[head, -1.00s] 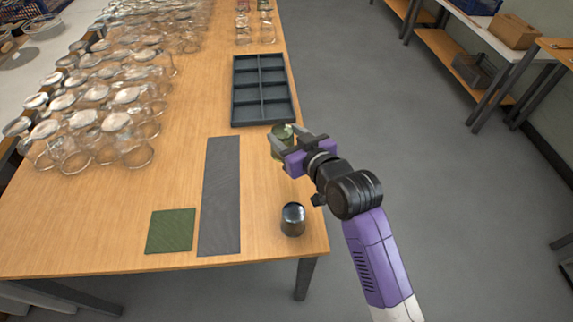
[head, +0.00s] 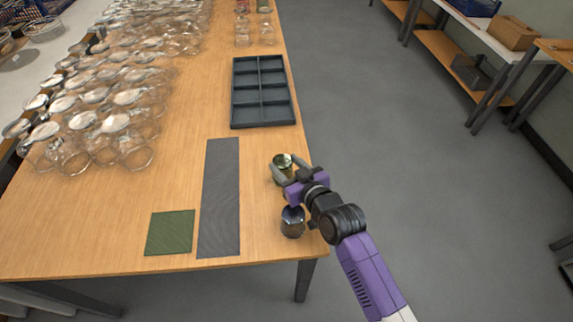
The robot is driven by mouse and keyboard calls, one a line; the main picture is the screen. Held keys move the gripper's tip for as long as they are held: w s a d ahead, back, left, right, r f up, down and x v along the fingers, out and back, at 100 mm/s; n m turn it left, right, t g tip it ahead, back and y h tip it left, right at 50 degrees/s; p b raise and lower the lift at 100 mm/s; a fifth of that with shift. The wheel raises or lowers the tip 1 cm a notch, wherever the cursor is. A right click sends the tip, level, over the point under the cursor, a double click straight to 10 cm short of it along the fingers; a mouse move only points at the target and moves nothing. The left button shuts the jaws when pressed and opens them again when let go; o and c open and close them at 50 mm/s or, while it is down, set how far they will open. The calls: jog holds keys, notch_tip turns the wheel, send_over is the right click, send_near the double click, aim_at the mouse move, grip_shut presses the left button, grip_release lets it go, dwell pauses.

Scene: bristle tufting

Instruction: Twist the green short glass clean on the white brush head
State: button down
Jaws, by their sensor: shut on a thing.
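The green short glass (head: 283,160) is at the right side of the wooden table, between the fingers of my gripper (head: 284,174). My gripper is shut on it. The glass is small in the view, and I cannot tell whether it touches the table. I cannot make out a white brush head. A dark, shiny cylinder (head: 292,227) stands just in front of my gripper near the table's right edge, partly covered by my arm.
A dark compartment tray (head: 234,105) lies behind the glass. A long grey mat (head: 220,195) and a green square mat (head: 170,232) lie to the left. Many clear glasses (head: 135,155) crowd the left side. The wooden table (head: 120,225) is bare at front left.

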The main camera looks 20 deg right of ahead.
jog(key=c, duration=0.6)
grip_release()
jog(key=shift+f, duration=0.1)
jog(key=shift+f, duration=0.1)
jog(key=b+v, duration=0.1)
jog(key=v, duration=0.7)
jog(key=shift+f, duration=0.1)
